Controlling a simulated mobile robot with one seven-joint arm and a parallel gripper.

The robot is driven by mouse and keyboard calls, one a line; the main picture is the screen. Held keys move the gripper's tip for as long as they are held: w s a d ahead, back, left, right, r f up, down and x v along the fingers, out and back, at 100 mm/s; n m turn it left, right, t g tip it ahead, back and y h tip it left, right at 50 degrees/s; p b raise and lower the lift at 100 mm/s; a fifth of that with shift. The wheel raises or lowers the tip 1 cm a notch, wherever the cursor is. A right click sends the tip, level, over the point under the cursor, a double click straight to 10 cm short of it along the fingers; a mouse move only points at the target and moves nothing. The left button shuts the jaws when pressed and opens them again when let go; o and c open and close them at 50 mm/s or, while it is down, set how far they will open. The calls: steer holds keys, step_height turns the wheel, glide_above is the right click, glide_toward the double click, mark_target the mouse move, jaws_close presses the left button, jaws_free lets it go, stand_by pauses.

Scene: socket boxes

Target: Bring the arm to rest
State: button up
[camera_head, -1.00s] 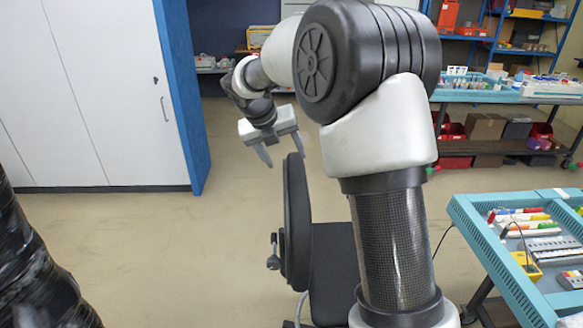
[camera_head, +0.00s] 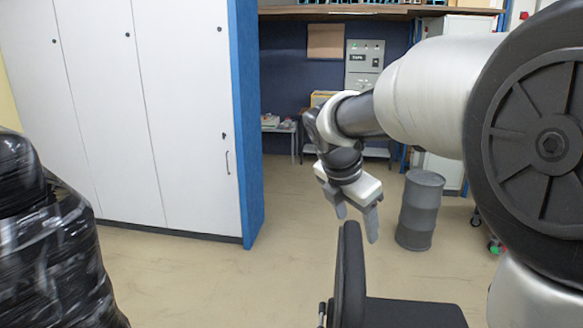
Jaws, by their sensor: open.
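My gripper (camera_head: 357,224) hangs at the end of my arm, right of the picture's middle, with its fingers pointing down. The two grey fingers are apart with nothing between them. In the picture it sits just above the top of a black chair back. My arm reaches in from the right edge, bent at a large black joint that hides much of the right side.
A black chair (camera_head: 350,270) stands below my gripper. A grey drum (camera_head: 419,210) stands behind to its right. White cabinets (camera_head: 170,110) with a blue side panel fill the left. A black-wrapped stack (camera_head: 50,245) is at front left. The floor between is clear.

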steer(key=s+a+f+m+t+y, duration=0.1)
steer(key=s+m+y, duration=0.2)
steer(key=s+m, duration=2.1)
steer(key=shift+f+m+t+y, duration=0.3)
steer(key=shift+f, duration=0.05)
stand_by(0.3)
